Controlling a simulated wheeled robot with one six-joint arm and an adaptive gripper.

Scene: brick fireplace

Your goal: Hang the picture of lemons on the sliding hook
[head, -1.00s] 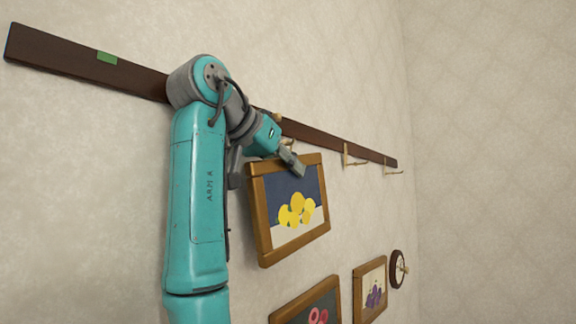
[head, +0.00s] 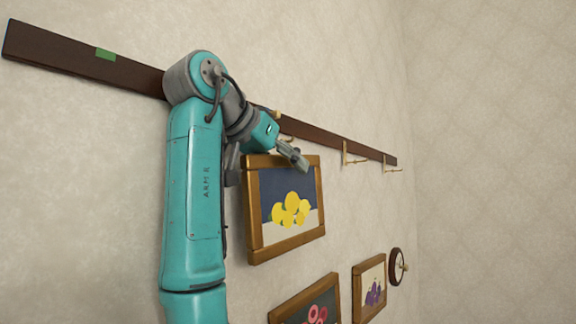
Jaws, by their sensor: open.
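The picture of lemons (head: 291,208), yellow fruit on dark blue and white in a wooden frame, is upright at the wall below the dark rail. My gripper (head: 301,164) is open at the top edge of its frame, in front of the upper right part. A brass hook (head: 278,115) on the rail shows only in part behind my gripper. Whether the picture's hanger sits on this hook is hidden by my gripper and arm.
The dark rail (head: 60,52) runs along the wall, with a green mark (head: 106,54) at left. Brass hooks (head: 348,152) (head: 391,165) are at its right end. Lower hang two pictures (head: 310,304) (head: 370,288) and a round dark wall piece (head: 397,267).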

